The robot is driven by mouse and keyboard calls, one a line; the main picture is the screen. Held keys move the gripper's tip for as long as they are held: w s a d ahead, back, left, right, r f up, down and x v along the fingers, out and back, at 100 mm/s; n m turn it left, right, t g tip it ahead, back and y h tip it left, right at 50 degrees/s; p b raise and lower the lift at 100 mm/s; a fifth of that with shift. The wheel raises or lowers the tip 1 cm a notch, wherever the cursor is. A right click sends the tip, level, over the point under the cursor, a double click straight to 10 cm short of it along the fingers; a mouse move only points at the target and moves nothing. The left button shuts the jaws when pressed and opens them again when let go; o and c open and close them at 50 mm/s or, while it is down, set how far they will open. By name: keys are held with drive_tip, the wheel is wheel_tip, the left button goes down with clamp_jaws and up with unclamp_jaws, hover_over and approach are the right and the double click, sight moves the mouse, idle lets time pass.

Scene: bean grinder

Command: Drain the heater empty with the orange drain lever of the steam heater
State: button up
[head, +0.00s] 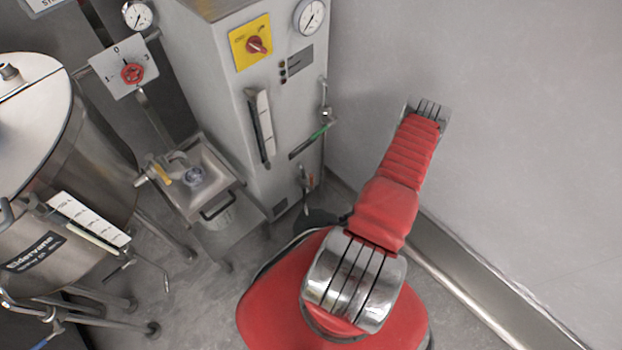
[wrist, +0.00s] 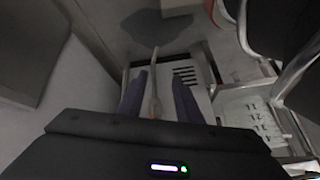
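The steam heater (head: 292,135) is the tall grey cabinet with a yellow switch panel, left of my red arm in the head view. A small orange-red lever (head: 308,181) sits low on its right front edge, with a thin metal part hanging below it. In the wrist view my gripper (wrist: 155,88) has its two dark purple fingers apart. A thin upright piece (wrist: 154,82), grey above and faintly orange below, shows between them, with gaps on both sides. It looks like the drain lever, but contact is not visible. My gripper is hidden in the head view.
A green-handled lever (head: 318,133), a sight glass (head: 262,125) and a gauge (head: 311,16) are on the heater. The wall (head: 510,130) is close on the right. A dark floor patch (wrist: 155,30) shows.

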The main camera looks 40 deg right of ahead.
drive_tip(key=w+r+t+h, duration=0.1)
drive_tip(key=w+r+t, duration=0.2)
drive_tip(key=w+t, duration=0.15)
drive_tip(key=n+t+h, duration=0.1)
drive_tip(key=t, duration=0.1)
approach(312, 178)
drive_tip(key=s, duration=0.3)
drive_tip(key=shift+w+a, duration=0.1)
drive_tip(key=shift+w, duration=0.15)
drive_tip(key=shift+x, duration=6.8)
drive_tip(key=shift+c, duration=0.3)
clamp_jaws()
